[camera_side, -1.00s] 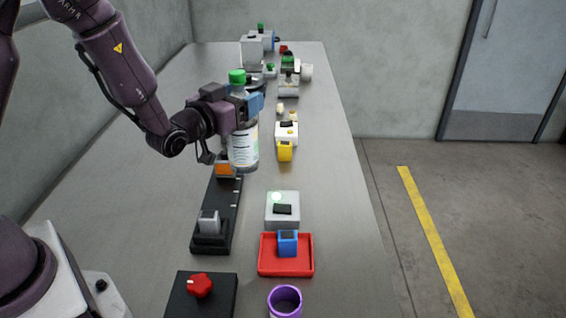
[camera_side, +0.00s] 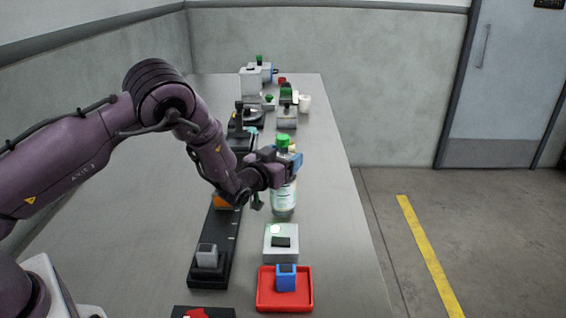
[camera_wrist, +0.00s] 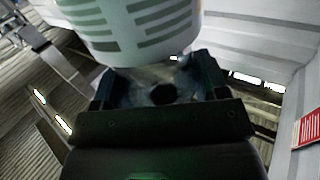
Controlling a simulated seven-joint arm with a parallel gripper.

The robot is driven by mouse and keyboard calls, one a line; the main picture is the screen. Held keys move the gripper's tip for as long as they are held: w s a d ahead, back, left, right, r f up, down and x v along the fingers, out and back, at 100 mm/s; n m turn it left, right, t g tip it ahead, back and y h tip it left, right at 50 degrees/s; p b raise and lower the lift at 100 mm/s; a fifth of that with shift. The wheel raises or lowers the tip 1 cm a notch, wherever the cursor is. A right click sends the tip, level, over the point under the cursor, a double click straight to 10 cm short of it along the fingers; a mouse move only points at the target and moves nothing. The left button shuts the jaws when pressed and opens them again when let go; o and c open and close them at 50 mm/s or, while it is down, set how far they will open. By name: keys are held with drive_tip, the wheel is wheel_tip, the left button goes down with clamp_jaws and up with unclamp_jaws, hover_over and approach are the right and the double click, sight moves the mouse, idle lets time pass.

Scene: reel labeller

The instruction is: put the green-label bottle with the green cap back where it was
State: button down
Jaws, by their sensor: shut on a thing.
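The bottle (camera_side: 283,198) has a green cap and a pale label with some green on it. It stands roughly upright in the side view, just behind the grey box with a lit round spot. My gripper (camera_side: 288,165) is shut on the bottle's upper part, below the cap. I cannot tell whether the bottle's base touches the table. In the wrist view the bottle's label (camera_wrist: 135,25), with dark grey-green bars, fills the top, and the jaws (camera_wrist: 160,85) close around the bottle below it.
The grey box (camera_side: 281,246) and a red tray (camera_side: 262,305) holding a blue block (camera_side: 286,277) stand in front. A black rail (camera_side: 225,240) with a grey block (camera_side: 207,256) lies to the left. Several devices crowd the table's far end. The table's right edge is close.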

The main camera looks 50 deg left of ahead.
drive_tip(key=shift+f, duration=0.6)
drive_tip(key=shift+f, duration=0.15)
drive_tip(key=shift+c, duration=0.7)
unclamp_jaws()
